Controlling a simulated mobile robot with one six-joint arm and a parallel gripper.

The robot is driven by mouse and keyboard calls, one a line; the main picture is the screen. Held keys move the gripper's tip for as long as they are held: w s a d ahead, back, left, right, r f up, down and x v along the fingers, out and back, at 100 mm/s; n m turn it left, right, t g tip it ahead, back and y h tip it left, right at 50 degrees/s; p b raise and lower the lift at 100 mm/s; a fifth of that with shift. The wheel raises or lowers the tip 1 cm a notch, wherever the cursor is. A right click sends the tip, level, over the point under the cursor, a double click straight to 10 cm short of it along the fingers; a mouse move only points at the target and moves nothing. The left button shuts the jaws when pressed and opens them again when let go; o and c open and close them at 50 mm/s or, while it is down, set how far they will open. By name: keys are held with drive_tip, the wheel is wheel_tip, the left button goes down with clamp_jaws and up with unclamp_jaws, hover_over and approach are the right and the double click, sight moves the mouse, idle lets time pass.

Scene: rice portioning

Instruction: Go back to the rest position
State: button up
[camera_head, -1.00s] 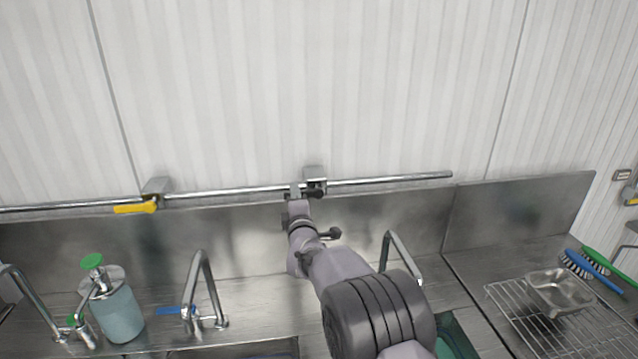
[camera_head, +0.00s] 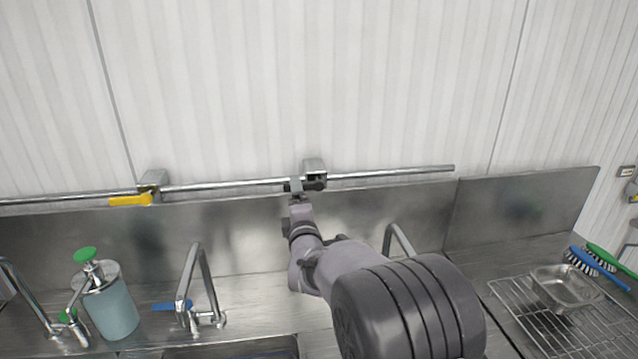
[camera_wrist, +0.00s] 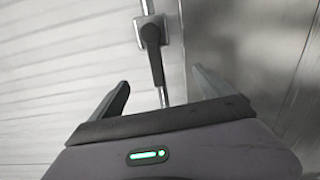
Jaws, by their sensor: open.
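My gripper (camera_head: 303,186) is at the wall rail, over the back of the sink counter. In the wrist view my gripper (camera_wrist: 160,90) is open, with its two dark fingers spread wide. A black handle (camera_wrist: 154,62) hangs from a grey bracket (camera_wrist: 151,28) on the rail and shows between the fingers, apart from both in the picture. I cannot tell how far beyond the fingertips it is. No held object shows.
The metal rail (camera_head: 400,174) runs along the wall, with a yellow handle (camera_head: 131,200) at left. A soap dispenser (camera_head: 110,305) and tap (camera_head: 197,285) stand at lower left. A wire rack (camera_head: 519,292) with a metal pan (camera_head: 568,290) and brushes (camera_head: 597,266) lies at right.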

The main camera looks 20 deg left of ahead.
drive_tip(key=shift+b+v, duration=0.3)
drive_tip(key=shift+v, duration=0.6)
drive_tip(key=s+d+r+m+g+h+b, duration=0.1)
drive_tip(key=s+d+m+h+b, duration=0.15)
drive_tip(key=d+m, duration=0.65)
drive_tip(key=s+d+r+m+g+h+b, duration=0.1)
drive_tip(key=s+d+m+g+h+b, duration=0.15)
drive_tip(key=d, duration=1.25)
drive_tip(key=s+d+f+m+g+h+b, duration=0.1)
drive_tip(key=s+d+f+m, duration=0.3)
drive_tip(key=s, duration=0.6)
drive_tip(key=s+d+f+m+g+b, duration=0.1)
drive_tip(key=s+d+f+m+g, duration=0.2)
drive_tip(key=s+d+m, duration=0.5)
drive_tip(key=s+d+f+m+g+h+b, duration=0.1)
drive_tip(key=s+d+f+m, duration=0.4)
drive_tip(key=s, duration=0.9)
drive_tip(key=shift+d+f+m+g+h+b, duration=0.25)
drive_tip(key=shift+d+m+g+h+b, duration=0.05)
drive_tip(key=shift+d+m+g+b, duration=0.15)
